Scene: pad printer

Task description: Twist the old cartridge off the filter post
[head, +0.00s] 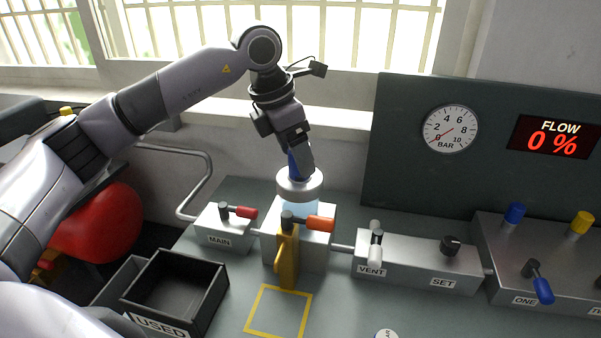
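The filter post is a grey block (315,252) in the middle of the bench, with a pale blue clear part (300,209) and a white collar (299,186) on top. My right gripper is out of view.
Left are the MAIN valve (226,232) and the USED bin (175,290), which looks empty. Right are the VENT and SET block (415,268) and the ONE block (500,255). The gauge reads low; FLOW shows 0 %.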

